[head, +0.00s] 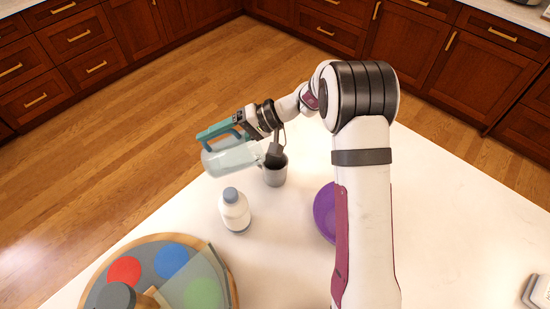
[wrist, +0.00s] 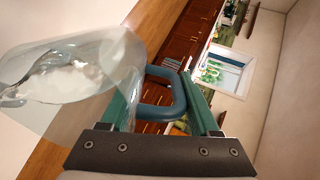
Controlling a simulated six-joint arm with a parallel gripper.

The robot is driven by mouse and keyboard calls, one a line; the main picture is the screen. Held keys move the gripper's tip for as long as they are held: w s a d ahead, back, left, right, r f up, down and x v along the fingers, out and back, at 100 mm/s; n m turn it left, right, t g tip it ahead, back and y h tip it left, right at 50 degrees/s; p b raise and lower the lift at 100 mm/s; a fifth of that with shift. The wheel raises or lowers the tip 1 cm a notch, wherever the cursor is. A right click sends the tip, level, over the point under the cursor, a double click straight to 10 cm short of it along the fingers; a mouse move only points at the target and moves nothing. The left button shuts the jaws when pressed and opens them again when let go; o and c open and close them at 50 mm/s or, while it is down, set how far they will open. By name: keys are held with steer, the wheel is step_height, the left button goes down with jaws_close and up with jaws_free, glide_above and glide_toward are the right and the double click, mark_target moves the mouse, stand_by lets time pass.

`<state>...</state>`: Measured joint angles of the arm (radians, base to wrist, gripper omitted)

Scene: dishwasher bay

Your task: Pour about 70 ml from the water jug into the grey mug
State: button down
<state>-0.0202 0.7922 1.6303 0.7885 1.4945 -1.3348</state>
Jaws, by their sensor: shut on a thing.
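The clear water jug (head: 228,158) is held in the air, tilted well over onto its side, its right end close to the grey mug. My gripper (head: 216,130) is shut on the jug's blue handle, which shows between the teal fingers in the wrist view (wrist: 166,115). Water shows inside the tilted jug (wrist: 75,75) in that view. The grey mug (head: 275,178) stands upright on the white counter, just right of and below the jug. A dark part of my wrist hides some of its mouth. I cannot tell whether water is falling or how full the mug is.
A white bottle with a grey-blue cap (head: 235,213) stands below the jug. A purple bowl (head: 324,212) is partly hidden by my arm. A round wooden board (head: 90,290) with coloured discs lies at lower left. The counter (head: 285,245) is clear between bottle and bowl.

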mark_target(217, 146)
steer(key=shift+d+r+y+b, duration=0.35)
steer(key=shift+d+r+y, duration=0.3)
steer(key=shift+y, duration=0.05)
stand_by(1.1)
steer(key=shift+w+d+r+b, duration=0.1)
steer(key=shift+d+r+b, duration=0.1)
steer(key=shift+d+b, duration=0.25)
stand_by(0.5)
steer(key=a+f+h, duration=0.3)
steer(key=shift+a+f, duration=0.15)
steer(key=shift+f, duration=0.1)
steer(key=shift+a+f+h, duration=0.25)
steer(key=shift+f+h, duration=0.3)
steer(key=shift+h, duration=0.05)
steer(key=shift+a+f+h, duration=0.2)
steer(key=shift+f+h, duration=0.35)
steer(key=shift+h, duration=0.05)
stand_by(0.6)
